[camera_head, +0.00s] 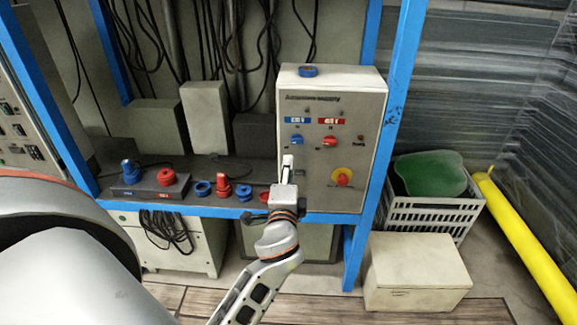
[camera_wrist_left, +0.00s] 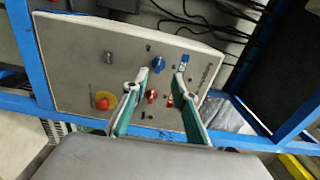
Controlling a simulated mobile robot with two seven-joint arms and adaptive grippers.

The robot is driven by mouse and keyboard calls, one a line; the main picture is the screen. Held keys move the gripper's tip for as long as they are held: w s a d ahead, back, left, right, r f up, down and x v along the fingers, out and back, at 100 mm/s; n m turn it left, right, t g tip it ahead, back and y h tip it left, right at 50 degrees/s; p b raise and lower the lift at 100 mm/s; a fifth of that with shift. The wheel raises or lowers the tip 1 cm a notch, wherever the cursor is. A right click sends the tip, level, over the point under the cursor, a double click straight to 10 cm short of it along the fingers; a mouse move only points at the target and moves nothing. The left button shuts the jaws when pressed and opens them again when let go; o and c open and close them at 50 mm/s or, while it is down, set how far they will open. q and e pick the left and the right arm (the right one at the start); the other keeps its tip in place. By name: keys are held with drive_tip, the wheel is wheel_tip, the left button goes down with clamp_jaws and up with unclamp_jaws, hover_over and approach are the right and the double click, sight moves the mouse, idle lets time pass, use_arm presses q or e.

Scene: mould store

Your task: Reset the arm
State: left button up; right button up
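My left gripper (camera_head: 287,163) is in front of the lower left part of a grey power supply box (camera_head: 350,95) in the head view. In the left wrist view its two fingers (camera_wrist_left: 161,80) are spread apart, with nothing between them but the box front behind. The box has a blue knob (camera_head: 297,140), a red knob (camera_head: 330,141) and a red button on a yellow ring (camera_head: 342,178). In the left wrist view the red knob (camera_wrist_left: 152,95) shows between the fingers. Whether the fingers touch the panel I cannot tell. My right gripper is not in view.
The box stands in a blue frame (camera_head: 398,80). Blue and red pieces (camera_head: 222,187) lie on the shelf left of the gripper. A crate (camera_head: 435,212) with a green item, a beige box (camera_head: 418,272) and a yellow pipe (camera_head: 525,245) are at right.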

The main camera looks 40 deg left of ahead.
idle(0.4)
use_arm(q)
drive_tip(key=s+d+f+n+g+h, duration=0.1)
drive_tip(key=s+d+f+h, duration=0.35)
drive_tip(key=f, duration=0.45)
drive_tip(key=s+d+f+n+g+h, duration=0.1)
drive_tip(key=s+d+f+h, duration=0.3)
drive_tip(key=f, duration=0.6)
drive_tip(key=s+d+f+n+g+h, duration=0.1)
drive_tip(key=s+d+f+n+h, duration=0.1)
drive_tip(key=s+d+f, duration=0.2)
drive_tip(key=s+d+f+n+g+h, duration=0.1)
drive_tip(key=s+d+f+n, duration=0.2)
drive_tip(key=s, duration=0.8)
wheel_tip(320, 180, down, 5)
drive_tip(key=shift+d+r+g+h, duration=0.1)
drive_tip(key=shift+d+g+h, duration=0.25)
drive_tip(key=shift+d, duration=0.65)
